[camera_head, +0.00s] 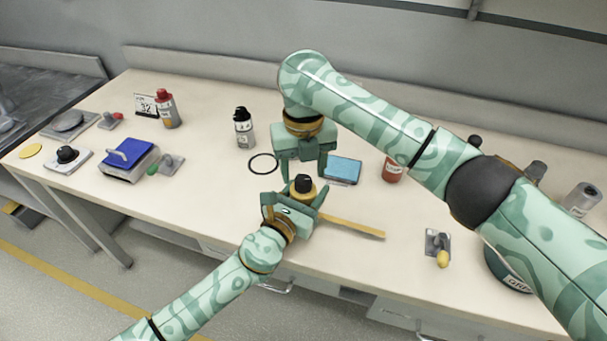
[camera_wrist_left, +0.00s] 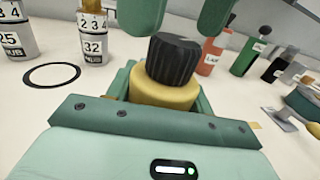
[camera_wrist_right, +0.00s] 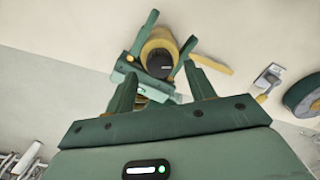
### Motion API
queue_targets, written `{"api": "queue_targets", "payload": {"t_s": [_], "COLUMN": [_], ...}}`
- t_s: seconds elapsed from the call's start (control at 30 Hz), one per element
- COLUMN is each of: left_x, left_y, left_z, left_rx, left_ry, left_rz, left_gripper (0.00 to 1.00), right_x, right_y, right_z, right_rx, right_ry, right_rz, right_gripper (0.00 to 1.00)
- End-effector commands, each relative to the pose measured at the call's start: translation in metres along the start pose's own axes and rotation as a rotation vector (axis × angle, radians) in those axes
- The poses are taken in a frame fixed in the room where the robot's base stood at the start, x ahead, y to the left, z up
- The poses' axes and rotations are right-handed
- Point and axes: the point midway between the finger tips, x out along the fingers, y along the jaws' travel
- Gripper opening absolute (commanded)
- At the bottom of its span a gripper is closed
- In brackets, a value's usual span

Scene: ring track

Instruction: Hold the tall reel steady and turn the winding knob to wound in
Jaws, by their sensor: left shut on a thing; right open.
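The tall reel is yellow and upright on the table; its body (camera_wrist_left: 160,93) shows best in the left wrist view. The black ribbed winding knob (camera_head: 303,184) sits on its top and also shows in the left wrist view (camera_wrist_left: 173,60). My left gripper (camera_head: 300,198) is shut around the reel's body below the knob. My right gripper (camera_head: 303,174) is open, pointing down above the knob, one finger to each side and apart from it. In the right wrist view the knob (camera_wrist_right: 160,64) lies just beyond and between its fingertips. Any mark on the knob is too small to read.
A black ring (camera_head: 263,164), a blue-topped box (camera_head: 343,170) and a red bottle (camera_head: 393,168) lie around the reel. A wooden strip (camera_head: 352,227) lies to its right. A grey plate with a yellow-ended lever (camera_head: 438,247) is further right.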

Motion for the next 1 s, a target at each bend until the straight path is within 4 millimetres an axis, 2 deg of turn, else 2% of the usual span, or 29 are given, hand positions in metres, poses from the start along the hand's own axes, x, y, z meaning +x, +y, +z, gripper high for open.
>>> {"api": "queue_targets", "payload": {"t_s": [0.1, 0.2, 0.47, 0.57, 0.63, 0.67, 1.0], "left_x": [0.0, 0.0, 0.0, 0.0, 0.0, 0.0, 0.0], "left_y": [0.0, 0.0, 0.0, 0.0, 0.0, 0.0, 0.0], "left_z": [0.0, 0.0, 0.0, 0.0, 0.0, 0.0, 0.0], "left_rx": [0.0, 0.0, 0.0, 0.0, 0.0, 0.0, 0.0], "left_ry": [0.001, 0.001, 0.001, 0.001, 0.001, 0.001, 0.001], "left_rz": [0.0, 0.0, 0.0, 0.0, 0.0, 0.0, 0.0], "left_gripper": [0.24, 0.24, 0.24, 0.24, 0.24, 0.24, 0.24], "right_x": [0.015, 0.021, 0.023, 0.023, 0.023, 0.023, 0.022], "right_y": [0.0, 0.0, 0.0, 0.0, 0.0, 0.0, 0.0], "right_z": [0.0, 0.0, 0.0, 0.0, 0.0, 0.0, 0.0], "right_rx": [0.0, 0.001, 0.001, 0.001, 0.001, 0.001, 0.035], "right_ry": [0.001, 0.0, -0.001, -0.001, -0.001, -0.001, -0.001], "right_rz": [0.0, 0.0, -0.001, -0.001, -0.001, -0.001, -0.001], "right_gripper": [0.54, 0.54, 0.54, 0.32, 0.12, 0.09, 0.09]}}
